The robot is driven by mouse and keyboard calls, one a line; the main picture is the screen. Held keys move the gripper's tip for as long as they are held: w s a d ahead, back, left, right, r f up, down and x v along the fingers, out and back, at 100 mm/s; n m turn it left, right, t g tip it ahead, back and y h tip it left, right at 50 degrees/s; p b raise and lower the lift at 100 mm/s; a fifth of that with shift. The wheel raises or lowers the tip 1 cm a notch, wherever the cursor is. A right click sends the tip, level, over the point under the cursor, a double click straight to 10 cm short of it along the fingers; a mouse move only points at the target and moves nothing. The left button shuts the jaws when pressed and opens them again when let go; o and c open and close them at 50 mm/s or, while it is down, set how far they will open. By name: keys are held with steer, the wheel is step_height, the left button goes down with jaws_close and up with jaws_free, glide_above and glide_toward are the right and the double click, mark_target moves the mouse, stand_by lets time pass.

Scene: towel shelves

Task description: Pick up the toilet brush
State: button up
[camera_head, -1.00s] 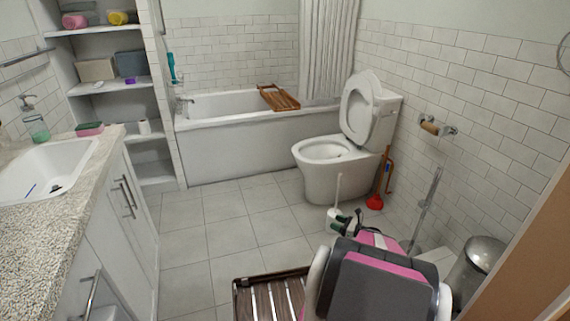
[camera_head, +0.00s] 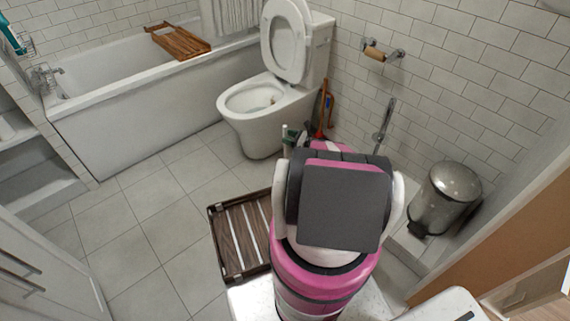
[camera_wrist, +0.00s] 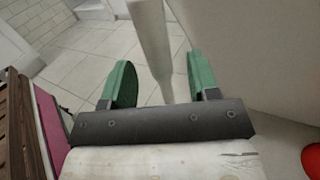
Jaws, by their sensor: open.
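The toilet brush shows in the wrist view as a white handle (camera_wrist: 152,40), upright between my fingers. My gripper (camera_wrist: 160,78) is open, with one green finger on each side of the handle and a gap on both sides. In the head view the thin pale handle (camera_head: 284,131) is barely seen beside the toilet. My arm hides the lower brush and its holder there. My gripper is mostly hidden behind my arm in the head view.
The toilet (camera_head: 258,108) stands just behind. A plunger (camera_head: 321,118) leans by the wall. A slatted wooden mat (camera_head: 212,232) lies left of my arm, and a metal bin (camera_head: 444,200) stands at right. Floor at left is clear.

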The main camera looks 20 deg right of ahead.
steer(key=shift+x, duration=1.95)
steer(key=shift+r, duration=0.15)
steer(key=c, duration=1)
steer(key=shift+r, duration=0.15)
